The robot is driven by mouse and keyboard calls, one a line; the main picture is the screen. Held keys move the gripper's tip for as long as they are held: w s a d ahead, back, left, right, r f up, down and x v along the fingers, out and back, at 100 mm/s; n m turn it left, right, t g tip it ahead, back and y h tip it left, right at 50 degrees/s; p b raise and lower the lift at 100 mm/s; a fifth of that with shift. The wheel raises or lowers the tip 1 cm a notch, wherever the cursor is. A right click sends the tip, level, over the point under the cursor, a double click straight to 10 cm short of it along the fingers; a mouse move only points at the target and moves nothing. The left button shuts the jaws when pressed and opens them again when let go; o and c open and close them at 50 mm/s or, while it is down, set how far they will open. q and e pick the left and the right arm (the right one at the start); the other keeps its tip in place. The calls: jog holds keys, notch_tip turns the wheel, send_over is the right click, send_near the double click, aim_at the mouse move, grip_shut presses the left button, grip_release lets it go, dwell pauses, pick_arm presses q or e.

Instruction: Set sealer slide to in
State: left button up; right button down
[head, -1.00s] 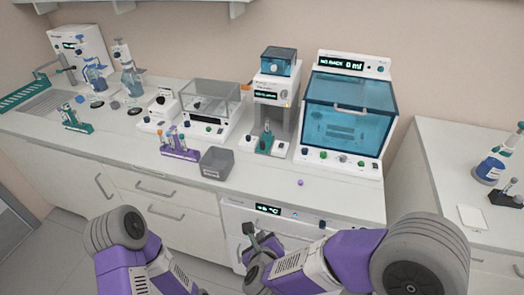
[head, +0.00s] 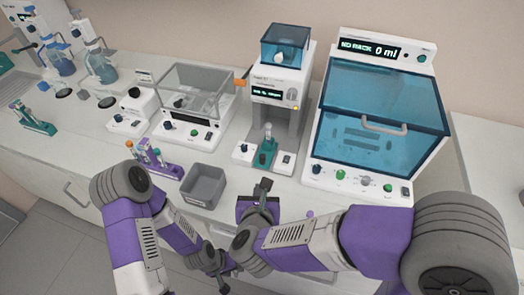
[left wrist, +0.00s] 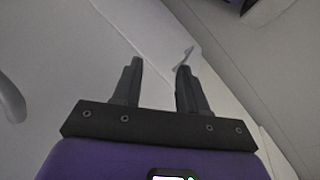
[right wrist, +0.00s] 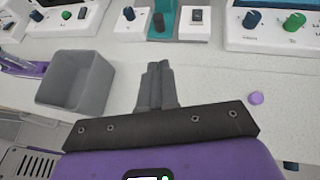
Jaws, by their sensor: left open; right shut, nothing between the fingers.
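The sealer (head: 272,95) is a white and grey machine with a blue top cover and a lit display, in the middle of the counter. Its teal slide (head: 267,153) stands at the front between two white base blocks; a tube seems to stand in it. The slide's lower part (right wrist: 163,18) shows at the top of the right wrist view. My right gripper (head: 263,188) is shut and empty, in front of the sealer and apart from the slide; its fingers (right wrist: 157,85) point toward it. My left gripper (left wrist: 158,85) is open and empty, low in front of the counter.
A grey open bin (head: 204,186) stands left of my right gripper. A purple cap (right wrist: 256,98) lies to its right. A white cabinet with a blue glass door (head: 378,120) stands right of the sealer. A purple tube rack (head: 155,163) is further left.

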jog(key=b, duration=0.2)
send_near(262, 160)
jog(key=f, duration=0.3)
jog(key=shift+w, duration=0.4)
jog(key=w, duration=0.3)
jog(key=shift+w+d+f+p, duration=0.1)
jog(key=shift+w+p, duration=0.2)
jog(key=shift+w, duration=0.6)
